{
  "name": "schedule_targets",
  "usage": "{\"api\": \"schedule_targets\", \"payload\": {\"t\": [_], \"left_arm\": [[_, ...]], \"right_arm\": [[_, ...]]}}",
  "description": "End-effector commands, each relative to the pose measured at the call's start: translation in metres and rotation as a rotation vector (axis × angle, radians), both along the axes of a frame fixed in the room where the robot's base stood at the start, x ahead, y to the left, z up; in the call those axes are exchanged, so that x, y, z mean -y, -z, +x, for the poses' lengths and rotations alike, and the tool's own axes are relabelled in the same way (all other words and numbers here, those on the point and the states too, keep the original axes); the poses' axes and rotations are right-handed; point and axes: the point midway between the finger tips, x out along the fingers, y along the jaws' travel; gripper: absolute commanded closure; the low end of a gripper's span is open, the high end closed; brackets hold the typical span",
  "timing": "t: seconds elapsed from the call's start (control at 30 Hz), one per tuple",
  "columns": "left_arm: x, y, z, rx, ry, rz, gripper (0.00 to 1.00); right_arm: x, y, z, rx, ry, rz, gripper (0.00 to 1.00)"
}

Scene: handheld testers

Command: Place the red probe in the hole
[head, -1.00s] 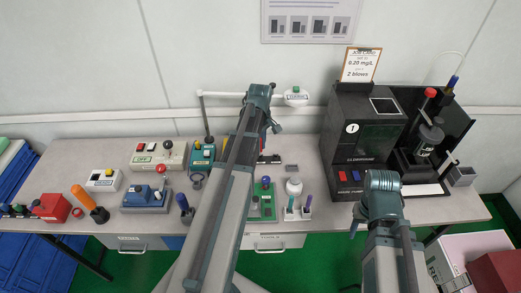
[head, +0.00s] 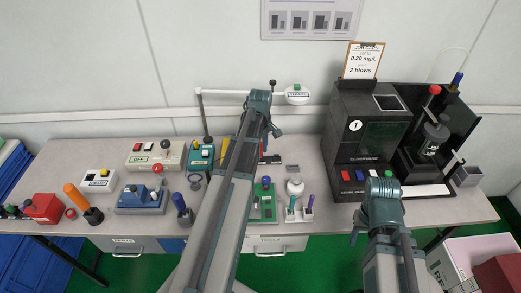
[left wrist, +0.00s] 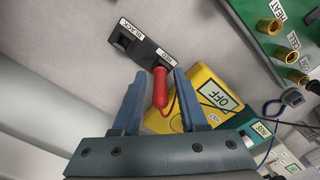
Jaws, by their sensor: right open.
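The red probe (left wrist: 160,88) shows in the left wrist view, with one end against the side of a small black holder (left wrist: 145,42) labelled BLACK and RED. My left gripper (left wrist: 160,85) is open, with one finger on each side of the probe and a gap on both sides. In the head view my left arm covers most of this spot and the left gripper (head: 264,140); the black holder (head: 270,159) is partly visible. My right gripper (head: 355,225) is open and empty in front of the table edge, partly hidden by its arm.
A yellow meter (left wrist: 205,95) reading OFF lies right of the probe. A green board (left wrist: 270,25) with brass sockets is at upper right. In the head view, a black analyser (head: 365,130) stands at right and several testers stand at left.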

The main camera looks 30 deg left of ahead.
Motion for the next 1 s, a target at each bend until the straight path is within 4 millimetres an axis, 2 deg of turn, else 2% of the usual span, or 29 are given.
{"api": "schedule_targets", "payload": {"t": [0.37, 0.57, 0.77, 1.0], "left_arm": [[0.000, -0.001, 0.000, 0.000, 0.000, 0.000, 0.49], [0.000, -0.011, 0.000, 0.000, 0.000, 0.000, 0.49], [0.000, -0.034, 0.000, 0.000, 0.000, 0.000, 0.49], [0.000, -0.070, 0.000, 0.000, 0.000, 0.000, 0.49]], "right_arm": [[0.000, -0.001, 0.000, 0.000, 0.000, 0.000, 0.50], [0.000, -0.011, 0.000, 0.000, 0.000, 0.000, 0.50], [0.000, -0.034, 0.000, 0.000, 0.000, 0.000, 0.50], [0.000, -0.070, 0.000, 0.000, 0.000, 0.000, 0.50]]}}
